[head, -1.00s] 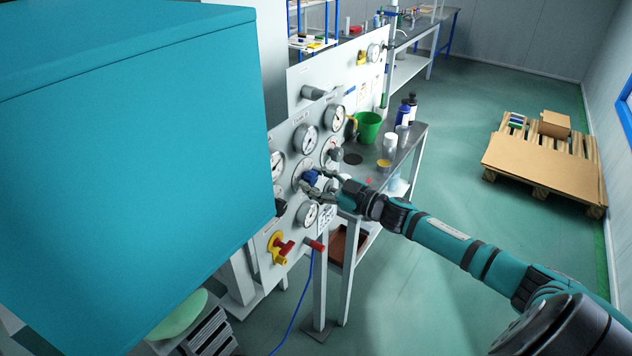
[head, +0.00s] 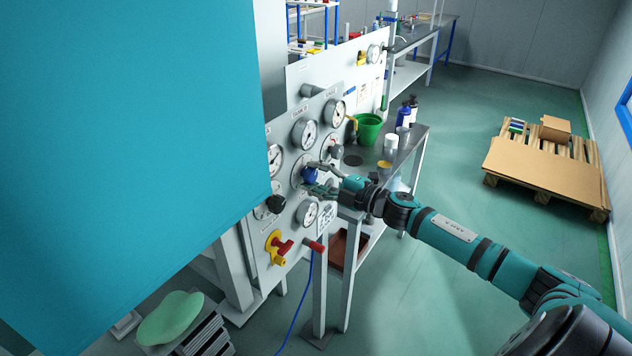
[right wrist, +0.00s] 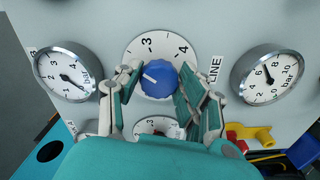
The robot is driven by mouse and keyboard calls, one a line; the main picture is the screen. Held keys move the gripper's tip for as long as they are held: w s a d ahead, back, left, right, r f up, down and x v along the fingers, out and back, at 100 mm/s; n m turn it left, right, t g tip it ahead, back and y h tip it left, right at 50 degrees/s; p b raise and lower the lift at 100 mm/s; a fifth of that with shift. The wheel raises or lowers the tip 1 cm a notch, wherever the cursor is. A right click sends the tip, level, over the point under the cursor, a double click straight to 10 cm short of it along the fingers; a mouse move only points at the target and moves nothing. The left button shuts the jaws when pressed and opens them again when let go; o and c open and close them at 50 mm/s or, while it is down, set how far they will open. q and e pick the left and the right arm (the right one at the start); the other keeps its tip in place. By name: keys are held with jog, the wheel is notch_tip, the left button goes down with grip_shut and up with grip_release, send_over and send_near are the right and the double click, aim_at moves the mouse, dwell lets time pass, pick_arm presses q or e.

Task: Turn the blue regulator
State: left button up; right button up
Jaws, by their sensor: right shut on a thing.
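The blue regulator (head: 310,175) is a round knob on the upright grey gauge panel (head: 262,240). In the right wrist view the blue regulator (right wrist: 158,79) sits in front of a white numbered dial (right wrist: 160,45), with a white mark on the left part of its face. My right gripper (head: 314,178) is shut on it, one finger on each side, seen in the right wrist view as well (right wrist: 160,84). The lower part of the dial is partly hidden by the knob and fingers. My left gripper is out of view.
Gauges (head: 305,134) surround the regulator. A black knob (head: 276,203) and a red-and-yellow valve (head: 278,247) are lower on the panel. A bench with a green bucket (head: 368,128) and bottles stands behind. A large teal surface covers the left of the head view.

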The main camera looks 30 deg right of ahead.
jog(key=n+b, duration=0.1)
jog(key=n, duration=0.2)
jog(key=shift+f+n+b, duration=0.1)
jog(key=shift+n+b, duration=0.2)
jog(key=shift+b, duration=0.05)
jog(key=shift+n+b, duration=0.8)
jog(key=shift+n, duration=0.8)
jog(key=o, duration=1.1)
jog(key=shift+o, duration=0.2)
jog(key=shift+s, duration=0.1)
jog(key=v, duration=1.2)
jog(key=shift+d, duration=0.1)
